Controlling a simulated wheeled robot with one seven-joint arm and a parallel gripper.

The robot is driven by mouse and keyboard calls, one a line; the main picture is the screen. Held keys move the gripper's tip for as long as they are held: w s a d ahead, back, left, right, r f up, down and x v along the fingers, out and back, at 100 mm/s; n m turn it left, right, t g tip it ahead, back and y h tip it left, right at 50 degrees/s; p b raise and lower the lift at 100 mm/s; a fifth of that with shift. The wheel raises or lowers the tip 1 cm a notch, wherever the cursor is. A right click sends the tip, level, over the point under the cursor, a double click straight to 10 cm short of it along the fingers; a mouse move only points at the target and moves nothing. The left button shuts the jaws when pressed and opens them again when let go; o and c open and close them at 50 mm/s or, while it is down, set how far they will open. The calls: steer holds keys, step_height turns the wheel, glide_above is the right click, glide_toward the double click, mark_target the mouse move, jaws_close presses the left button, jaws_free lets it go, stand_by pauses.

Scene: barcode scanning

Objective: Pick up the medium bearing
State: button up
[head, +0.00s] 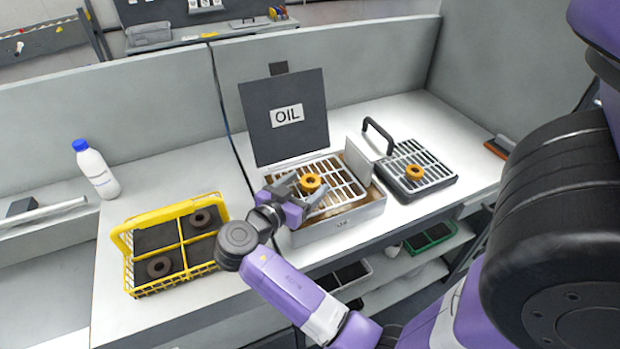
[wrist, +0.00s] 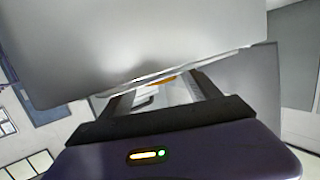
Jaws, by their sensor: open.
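An orange ring-shaped bearing (head: 310,183) lies on the wire grate (head: 345,184) of the open oil box. A second orange bearing (head: 415,172) lies on the slatted grate (head: 436,160) to the right. Two dark bearings (head: 159,267) (head: 201,220) sit in the yellow basket (head: 186,206) at the left. I cannot tell for sure which is the medium one. My gripper (head: 287,186) is open at the left side of the oil box, just left of its orange bearing. In the wrist view, a sliver of orange (wrist: 162,80) shows beyond my gripper (wrist: 160,92); most of it is hidden.
The oil box (head: 345,229) has its dark lid (head: 283,143), marked OIL, standing up behind the grate. A black handle (head: 378,132) rises beside the right grate. A white bottle (head: 96,171) stands at the left. Bare tabletop (head: 150,318) lies in front of the basket.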

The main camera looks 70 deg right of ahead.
steer(key=shift+s+d+f, duration=0.15)
steer(key=shift+d, duration=0.3)
jaws_close()
